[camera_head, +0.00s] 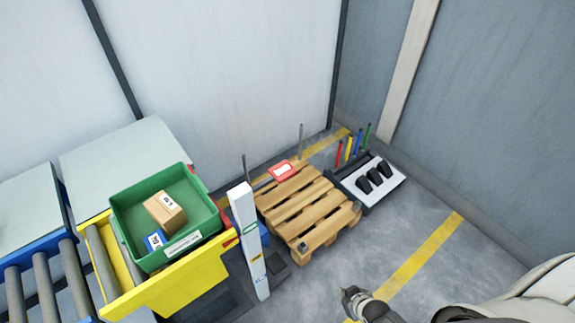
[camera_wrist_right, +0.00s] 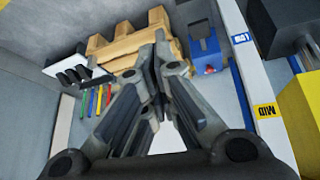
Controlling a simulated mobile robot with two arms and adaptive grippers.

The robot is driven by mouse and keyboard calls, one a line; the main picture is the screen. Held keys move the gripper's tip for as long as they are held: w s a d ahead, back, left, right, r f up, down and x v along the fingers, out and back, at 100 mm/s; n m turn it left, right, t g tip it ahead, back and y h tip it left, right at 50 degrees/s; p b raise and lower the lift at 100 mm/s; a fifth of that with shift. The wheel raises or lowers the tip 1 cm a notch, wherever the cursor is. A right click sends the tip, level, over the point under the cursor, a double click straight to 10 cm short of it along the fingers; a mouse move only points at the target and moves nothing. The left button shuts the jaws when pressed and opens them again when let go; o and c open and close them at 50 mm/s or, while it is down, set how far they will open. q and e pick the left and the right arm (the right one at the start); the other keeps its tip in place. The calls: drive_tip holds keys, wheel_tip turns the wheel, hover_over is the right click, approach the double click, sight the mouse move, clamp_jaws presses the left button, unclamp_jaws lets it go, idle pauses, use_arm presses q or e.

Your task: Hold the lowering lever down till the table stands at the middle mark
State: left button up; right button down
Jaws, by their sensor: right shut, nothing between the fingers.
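The yellow lift table (camera_head: 185,287) stands at the lower left, with a white post (camera_head: 249,235) at its right side. The post carries a yellow middle mark (camera_head: 256,259) and a blue mark below it. The yellow mark reads MID in the right wrist view (camera_wrist_right: 266,111), near a yellow part of the table (camera_wrist_right: 302,115). A small red part (camera_head: 230,240) shows at the table's right edge. I cannot clearly make out the lowering lever. My right gripper (camera_head: 347,293) is shut and empty over the floor, right of the post; its fingers fill the wrist view (camera_wrist_right: 160,50). My left gripper is out of view.
A wooden pallet (camera_head: 305,212) lies behind the post. A rack with black items (camera_head: 397,179) stands beside it. A blue object (camera_wrist_right: 205,47) shows near the post. Floor is clear at right.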

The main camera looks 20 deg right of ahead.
drive_tip(key=w+r+t+y, duration=0.1)
drive_tip(key=w+r+t, duration=0.2)
drive_tip(key=w+r, duration=0.65)
drive_tip(key=w+r+t, duration=0.2)
drive_tip(key=w+r, duration=0.4)
drive_tip(key=r, duration=0.7)
drive_tip(key=w+a+r+n+t+y, duration=0.1)
drive_tip(key=a+r+y, duration=0.1)
drive_tip(key=r, duration=0.9)
drive_tip(key=w+a+r+n+t+y, duration=0.1)
drive_tip(key=a+r, duration=0.4)
drive_tip(key=r, duration=0.6)
drive_tip(key=shift+w+a+r+n+t+y+b, duration=0.2)
drive_tip(key=shift+n+t+y+b, duration=0.15)
drive_tip(key=shift+t+y, duration=0.25)
drive_tip(key=p, duration=0.2)
hover_over(288, 174)
wheel_tip(288, 174, down, 2)
drive_tip(key=shift+f, duration=0.1)
wheel_tip(288, 174, down, 3)
drive_tip(key=shift+a+r, duration=0.1)
drive_tip(key=shift+r, duration=0.1)
drive_tip(key=shift+f+p, duration=0.3)
drive_tip(key=shift+f, duration=0.6)
